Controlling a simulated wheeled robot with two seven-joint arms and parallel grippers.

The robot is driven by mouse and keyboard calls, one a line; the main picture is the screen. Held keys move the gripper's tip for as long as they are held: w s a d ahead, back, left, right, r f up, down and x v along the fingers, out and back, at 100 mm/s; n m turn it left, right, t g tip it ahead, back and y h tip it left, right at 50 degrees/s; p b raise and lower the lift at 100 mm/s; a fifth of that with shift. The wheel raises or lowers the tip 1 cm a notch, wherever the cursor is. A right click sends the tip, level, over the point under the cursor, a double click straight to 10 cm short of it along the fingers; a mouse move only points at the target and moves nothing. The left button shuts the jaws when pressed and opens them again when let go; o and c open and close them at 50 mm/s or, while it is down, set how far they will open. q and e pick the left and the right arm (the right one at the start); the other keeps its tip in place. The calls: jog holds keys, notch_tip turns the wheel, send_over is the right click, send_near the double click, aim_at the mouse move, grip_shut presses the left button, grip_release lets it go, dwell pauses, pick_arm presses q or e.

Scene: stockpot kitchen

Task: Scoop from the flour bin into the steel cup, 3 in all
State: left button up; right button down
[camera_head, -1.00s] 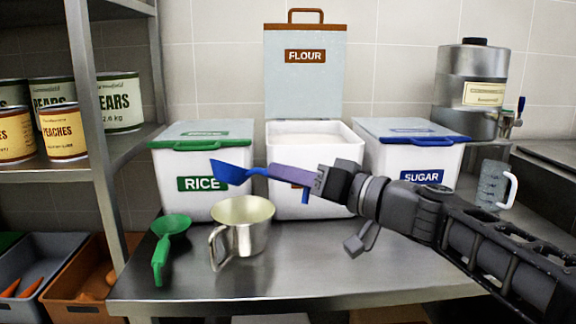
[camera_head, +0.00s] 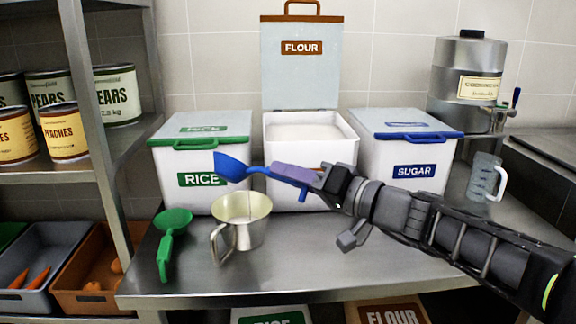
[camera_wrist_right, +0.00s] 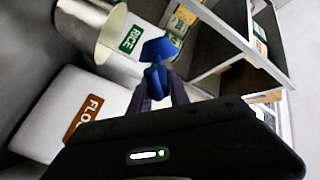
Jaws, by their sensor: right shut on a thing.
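My right gripper (camera_head: 290,172) is shut on the handle of the blue scoop (camera_head: 230,167). The scoop's bowl is above and just behind the steel cup (camera_head: 243,232), apart from it. The scoop also shows in the right wrist view (camera_wrist_right: 160,50), beyond my fingers, near the cup (camera_wrist_right: 92,25). Whether the scoop holds flour cannot be told, and the cup's bottom is hidden. The flour bin (camera_head: 285,160) stands open behind my gripper, its lid (camera_head: 301,75) upright and white flour (camera_head: 305,132) inside. My left gripper is not in view.
The closed rice bin (camera_head: 165,165) and sugar bin (camera_head: 410,150) flank the flour bin. A green scoop (camera_head: 172,225) lies left of the cup. A measuring jug (camera_head: 484,178) and metal dispenser (camera_head: 466,75) stand right. The steel counter (camera_head: 300,265) is clear in front.

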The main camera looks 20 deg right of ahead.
jog(key=shift+w+d+r+m+p, duration=0.1)
jog(key=shift+r+m+p, duration=0.1)
jog(key=shift+m+p, duration=0.5)
jog(key=shift+w+d+f, duration=0.1)
jog(key=shift+d+f, duration=0.05)
jog(key=d+m+p, duration=0.1)
jog(key=m, duration=0.2)
jog(key=w+d+f+m+p, duration=0.1)
jog(key=m, duration=0.3)
jog(key=w+d+f+m+p, duration=0.1)
jog(key=m, duration=0.2)
jog(key=shift+w+f+m, duration=0.15)
jog(key=shift+m, duration=0.15)
